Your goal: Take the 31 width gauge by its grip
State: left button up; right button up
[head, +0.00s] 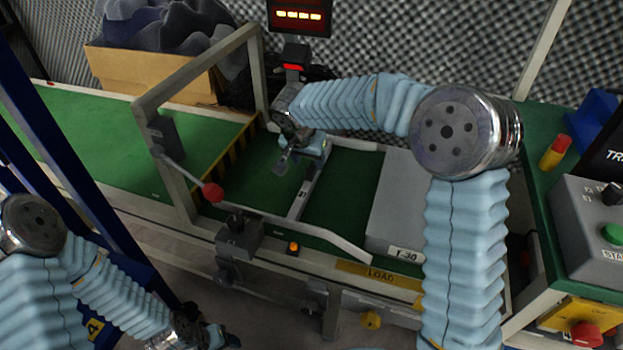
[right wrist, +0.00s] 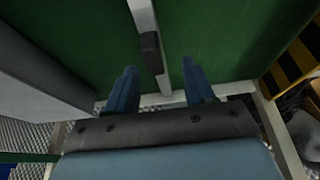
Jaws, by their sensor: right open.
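The width gauge (head: 301,200) is a pale bar lying across the green belt, with a small label that is hard to read. In the right wrist view the pale bar (right wrist: 142,14) carries a dark grip (right wrist: 151,53). My right gripper (head: 301,160) is over the far part of the gauge and partly hides it. In the right wrist view its two blue fingers (right wrist: 160,88) are apart and empty, with the grip just beyond their tips, between their lines. My left gripper (head: 203,335) is low at the bottom left, too small and dark to read.
A grey block marked T-30 (head: 395,205) stands on the belt right of the gauge. A pale frame (head: 180,185) with a red-knobbed lever (head: 213,191) rises to the left. Pale guide rails edge the belt. A control box (head: 590,215) is at the far right.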

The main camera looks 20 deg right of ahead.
aim_at(311, 167)
jog(key=x, duration=0.2)
jog(key=s+x, duration=0.1)
jog(key=x, duration=0.1)
jog(key=shift+d+f, duration=0.1)
jog(key=shift+f, duration=0.2)
jog(key=shift+w+d+f, duration=0.1)
jog(key=shift+w+f, duration=0.15)
jog(key=shift+f, duration=0.15)
grip_shut()
